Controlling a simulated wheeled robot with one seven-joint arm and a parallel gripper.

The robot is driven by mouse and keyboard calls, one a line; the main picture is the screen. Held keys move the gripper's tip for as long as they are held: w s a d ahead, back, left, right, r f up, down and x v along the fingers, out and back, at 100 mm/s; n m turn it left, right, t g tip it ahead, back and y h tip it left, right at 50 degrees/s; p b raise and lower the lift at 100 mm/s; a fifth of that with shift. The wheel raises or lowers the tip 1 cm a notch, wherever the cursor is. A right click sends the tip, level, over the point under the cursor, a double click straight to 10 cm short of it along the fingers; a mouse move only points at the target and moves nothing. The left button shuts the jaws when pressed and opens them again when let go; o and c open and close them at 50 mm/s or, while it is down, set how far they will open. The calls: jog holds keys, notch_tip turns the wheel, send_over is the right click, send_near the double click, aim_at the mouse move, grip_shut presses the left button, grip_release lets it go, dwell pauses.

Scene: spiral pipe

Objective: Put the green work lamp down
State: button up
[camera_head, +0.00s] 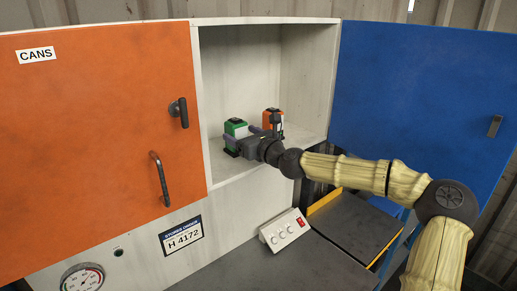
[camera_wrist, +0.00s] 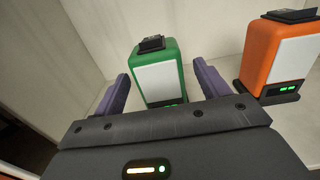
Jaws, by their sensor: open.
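The green work lamp (camera_wrist: 158,75) stands upright on the cabinet floor between the two fingers of my gripper (camera_wrist: 160,90) in the wrist view. It has a white front panel, a dark top piece and a dark base. A gap shows on each side between the lamp and the purple fingers, so my gripper is open around it. In the head view the green lamp (camera_head: 236,129) is inside the open cabinet compartment, and my gripper (camera_head: 240,137) reaches in to it, partly hiding its lower part.
An orange lamp (camera_wrist: 275,55) stands close to the right of my gripper. The orange door (camera_head: 95,130) marked CANS is at the left, and the open blue door (camera_head: 425,100) is at the right. A white box with buttons (camera_head: 284,230) sits below the compartment.

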jog(key=b+v, duration=0.3)
jog(key=v, duration=0.6)
jog(key=shift+b, duration=0.3)
